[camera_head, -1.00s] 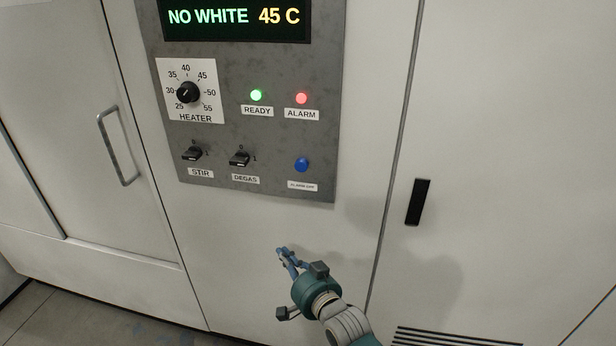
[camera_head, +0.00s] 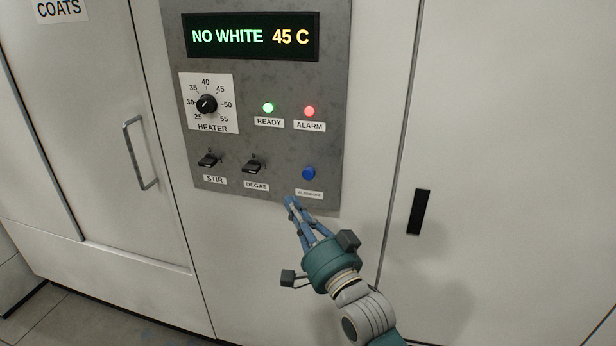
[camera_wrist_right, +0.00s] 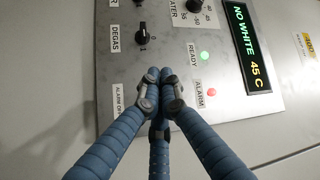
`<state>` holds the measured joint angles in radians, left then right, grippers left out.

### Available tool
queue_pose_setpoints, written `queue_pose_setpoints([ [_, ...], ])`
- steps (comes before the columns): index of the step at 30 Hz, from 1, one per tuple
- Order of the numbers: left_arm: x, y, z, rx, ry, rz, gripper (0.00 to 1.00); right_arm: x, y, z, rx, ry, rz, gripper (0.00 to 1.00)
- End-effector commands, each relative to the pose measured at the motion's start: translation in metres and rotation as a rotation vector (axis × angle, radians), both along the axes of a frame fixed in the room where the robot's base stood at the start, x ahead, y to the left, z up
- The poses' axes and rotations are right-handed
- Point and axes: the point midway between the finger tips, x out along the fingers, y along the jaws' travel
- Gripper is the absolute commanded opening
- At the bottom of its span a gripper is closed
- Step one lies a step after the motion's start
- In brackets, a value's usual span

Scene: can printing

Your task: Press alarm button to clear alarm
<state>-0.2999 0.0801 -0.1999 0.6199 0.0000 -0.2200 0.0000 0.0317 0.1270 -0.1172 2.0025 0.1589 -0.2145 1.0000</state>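The blue alarm-off button (camera_head: 308,173) is at the lower right of the grey control panel (camera_head: 329,60), above its small label (camera_head: 309,193). The red ALARM lamp (camera_head: 309,111) is lit above it; it also shows in the wrist view (camera_wrist_right: 211,92). My right gripper (camera_head: 291,203) has its blue fingers together and empty. In the head view its tips are just below and left of the button. In the wrist view the closed fingertips (camera_wrist_right: 159,76) cover the panel's middle, and the button is hidden. My left gripper is not in view.
The display (camera_head: 250,37) reads NO WHITE 45 C. The green READY lamp (camera_head: 268,107) is lit. The heater knob (camera_head: 206,104), STIR switch (camera_head: 208,160) and DEGAS switch (camera_head: 253,167) are left of the button. A door handle (camera_head: 140,154) stands further left.

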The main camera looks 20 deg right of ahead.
Motion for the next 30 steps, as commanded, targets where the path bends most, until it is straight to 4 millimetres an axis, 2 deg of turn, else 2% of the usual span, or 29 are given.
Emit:
queue_pose_setpoints([
  [8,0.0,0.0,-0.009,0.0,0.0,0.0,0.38,0.014,-0.009,-0.003,-0.003,0.0,0.0,0.0],
  [17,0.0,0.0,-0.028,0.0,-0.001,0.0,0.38,0.049,-0.034,-0.003,-0.004,-0.001,-0.002,0.0],
  [21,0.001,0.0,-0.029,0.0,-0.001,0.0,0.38,0.062,-0.042,-0.002,-0.002,0.0,0.0,0.0],
  [30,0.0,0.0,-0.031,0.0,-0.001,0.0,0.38,0.073,-0.049,-0.001,-0.001,0.002,0.0,0.0],
])
